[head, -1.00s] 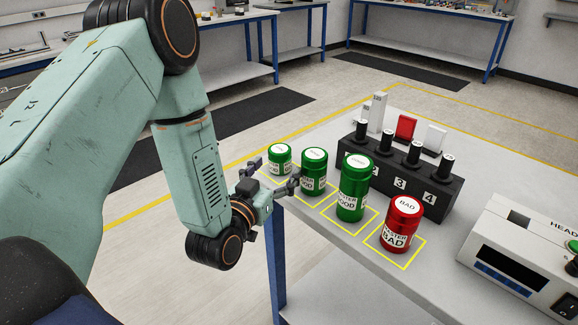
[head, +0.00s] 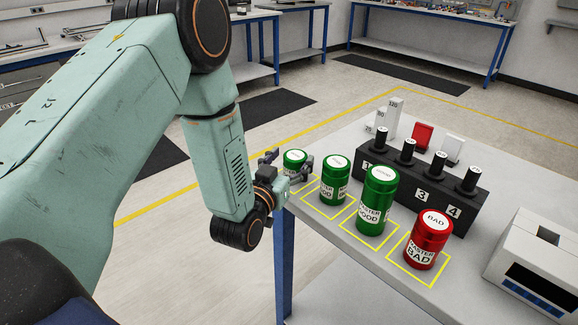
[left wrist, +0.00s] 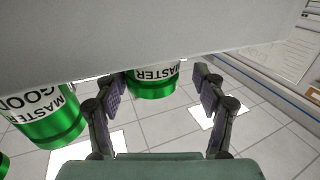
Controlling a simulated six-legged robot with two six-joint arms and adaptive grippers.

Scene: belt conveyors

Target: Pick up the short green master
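The short green master (head: 294,160) stands upright at the far left end of the row on the table, with a white top. My left gripper (head: 287,162) is open with its fingers about either side of it; part of the can is hidden. In the left wrist view, where the scene appears upside down, the short green master (left wrist: 153,84) shows between the spread fingers (left wrist: 160,93), with space visible at the right finger. Whether a finger touches it is unclear. My right gripper is not in view.
A medium green can (head: 335,182) stands close beside it, then a taller green can (head: 376,205) and a red BAD can (head: 428,240) in yellow squares. A black numbered block (head: 420,195) stands behind. The table edge (head: 330,236) is close to the gripper.

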